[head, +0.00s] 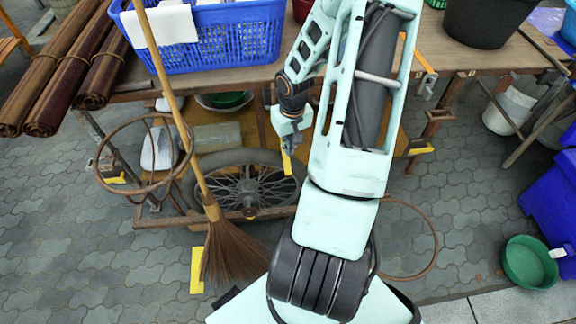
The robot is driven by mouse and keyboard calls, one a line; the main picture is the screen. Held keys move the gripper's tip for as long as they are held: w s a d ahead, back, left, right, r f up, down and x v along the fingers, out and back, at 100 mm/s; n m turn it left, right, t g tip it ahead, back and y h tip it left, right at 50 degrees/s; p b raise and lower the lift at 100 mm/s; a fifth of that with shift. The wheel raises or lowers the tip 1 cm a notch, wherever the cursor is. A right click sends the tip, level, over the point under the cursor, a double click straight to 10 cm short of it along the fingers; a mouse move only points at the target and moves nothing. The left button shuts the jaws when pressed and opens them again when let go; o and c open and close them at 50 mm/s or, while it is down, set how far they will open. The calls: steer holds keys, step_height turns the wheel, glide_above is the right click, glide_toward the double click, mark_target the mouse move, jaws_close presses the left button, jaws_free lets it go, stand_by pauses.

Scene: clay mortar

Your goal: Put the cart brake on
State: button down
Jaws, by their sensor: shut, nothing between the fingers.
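The cart has a wooden top (240,78) and a large spoked wheel (245,187) beneath it. No part can be clearly told as the brake. Yellow pieces show at the cart's left frame (113,178) and right leg (421,149), and a yellow strip (197,270) stands low by the broom. My gripper (288,150) is shut and empty, pointing down in front of the cart's edge, above the wheel's right side. A small yellow piece at its tip may be a finger or something behind. My arm hides the cart's middle right.
A straw broom (222,240) leans on the cart's left side beside a rusty hoop (146,185). A blue basket (240,40) and rolled mats (65,80) lie on top. A green basin (529,262) and blue bin (553,200) stand right. Paving in front is partly clear.

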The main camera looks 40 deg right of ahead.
mark_target(288, 165)
steer(key=f+b, duration=0.6)
steer(key=f, duration=0.1)
steer(key=shift+w+d, duration=0.1)
steer(key=shift+w, duration=0.25)
stand_by(0.4)
step_height(288, 165, down, 2)
steer(key=shift+f+b, duration=0.1)
steer(key=shift+b, duration=1)
steer(key=shift+r, duration=0.25)
steer(key=shift+s+r+p, duration=0.1)
steer(key=shift+s+p, duration=0.05)
steer(key=shift+p, duration=0.15)
steer(key=shift+s+a+r+p, duration=0.15)
steer(key=shift+s+r+p, duration=0.1)
steer(key=shift+s, duration=0.25)
steer(key=shift+s+a+r+p, duration=0.1)
steer(key=shift+s+r, duration=0.1)
steer(key=shift+s, duration=0.25)
steer(key=shift+s+a, duration=0.1)
steer(key=shift+s, duration=0.3)
